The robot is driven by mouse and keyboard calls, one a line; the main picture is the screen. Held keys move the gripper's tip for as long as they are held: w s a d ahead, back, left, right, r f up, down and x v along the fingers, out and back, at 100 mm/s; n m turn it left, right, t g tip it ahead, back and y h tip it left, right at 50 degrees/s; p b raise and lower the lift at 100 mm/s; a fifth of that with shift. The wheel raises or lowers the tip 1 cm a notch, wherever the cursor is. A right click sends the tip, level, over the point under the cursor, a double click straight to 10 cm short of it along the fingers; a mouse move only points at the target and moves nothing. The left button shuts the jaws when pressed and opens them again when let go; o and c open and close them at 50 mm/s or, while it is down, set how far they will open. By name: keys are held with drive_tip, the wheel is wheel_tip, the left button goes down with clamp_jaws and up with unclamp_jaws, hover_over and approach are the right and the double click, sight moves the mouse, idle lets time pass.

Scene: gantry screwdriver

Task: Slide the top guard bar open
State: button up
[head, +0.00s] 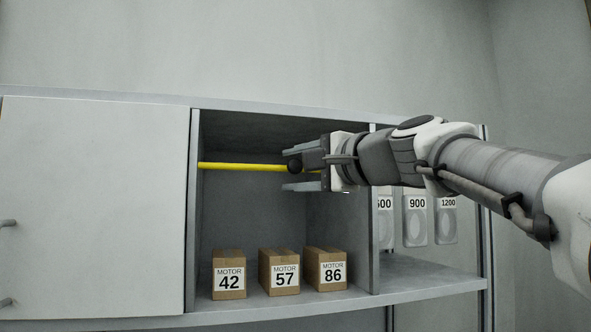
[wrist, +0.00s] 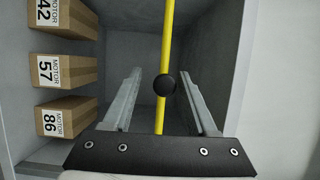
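The yellow guard bar (head: 240,167) runs level across the upper part of the open cabinet compartment. A round black knob (head: 294,166) sits on it near my gripper. In the wrist view the bar (wrist: 167,40) runs up the picture, and the knob (wrist: 164,84) lies between my two fingers. My gripper (head: 284,169) is open, with one finger above the bar and one below it. In the wrist view a gap shows between each finger and the knob. The bar's right part is hidden behind my gripper in the head view.
Boxes marked MOTOR 42 (head: 229,275), 57 (head: 279,272) and 86 (head: 326,269) stand on the compartment floor below the bar. A closed white door (head: 95,205) is at the left. A divider (head: 374,240) separates numbered grey holders (head: 415,222) on the right.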

drive_tip(key=shift+s, duration=0.1)
drive_tip(key=b+v, duration=0.4)
drive_tip(key=v, duration=1.3)
drive_tip(key=shift+s, duration=0.1)
drive_tip(key=s+f+n+g+h+b, duration=0.1)
drive_tip(key=s+f+n+g+h, duration=0.2)
drive_tip(key=f, duration=1.5)
drive_tip(key=s+f+n+g+h, duration=0.1)
drive_tip(key=f+n+g+h, duration=0.3)
drive_tip(key=f, duration=1.3)
drive_tip(key=s+d+f+n+h, duration=0.1)
drive_tip(key=s+f+h, duration=0.1)
drive_tip(key=f, duration=0.5)
drive_tip(key=s+d+f+n+g+h, duration=0.1)
drive_tip(key=s+d+f+n+h, duration=0.1)
drive_tip(key=s+f, duration=0.2)
wheel_tip(320, 180, down, 3)
drive_tip(key=shift+s+f, duration=0.1)
drive_tip(key=shift+s, duration=0.2)
